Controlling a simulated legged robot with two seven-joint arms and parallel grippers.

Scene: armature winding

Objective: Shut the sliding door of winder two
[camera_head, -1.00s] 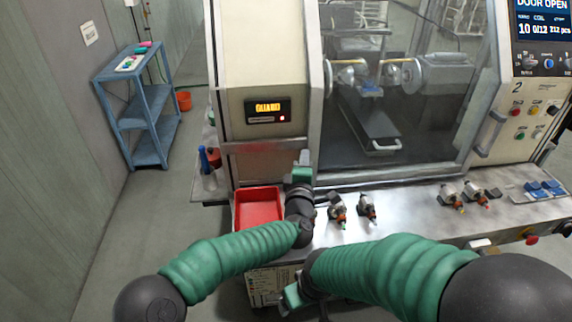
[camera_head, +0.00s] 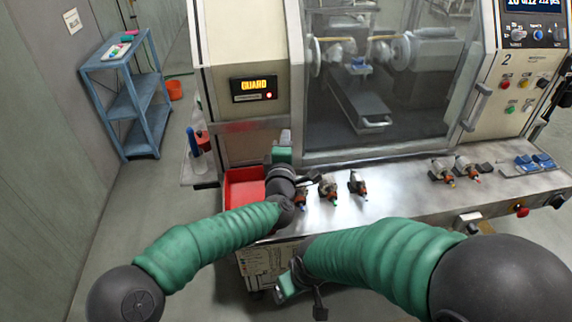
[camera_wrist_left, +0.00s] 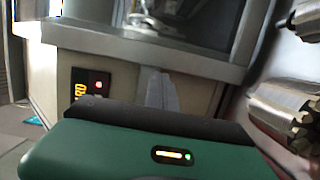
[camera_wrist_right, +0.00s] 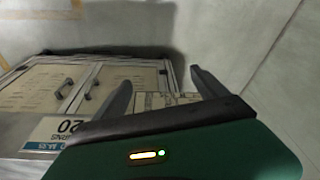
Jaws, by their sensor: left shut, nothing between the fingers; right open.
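Winder two's sliding door (camera_head: 400,150) is a clear panel in a pale frame, with a vertical handle (camera_head: 477,107) near its right side. The winding parts show through it; I cannot tell clearly how far it stands open. My left gripper (camera_head: 284,136) is shut and empty, pointing up at the machine front, left of the door and well left of the handle. Its shut fingers show in the left wrist view (camera_wrist_left: 157,90). My right gripper (camera_head: 288,287) is low in front of the bench; its spread, empty fingers show in the right wrist view (camera_wrist_right: 160,85).
A guard display (camera_head: 253,87) with a red light is on the left housing. A red bin (camera_head: 233,191) is beside my left arm. The control panel (camera_head: 522,80) is at right.

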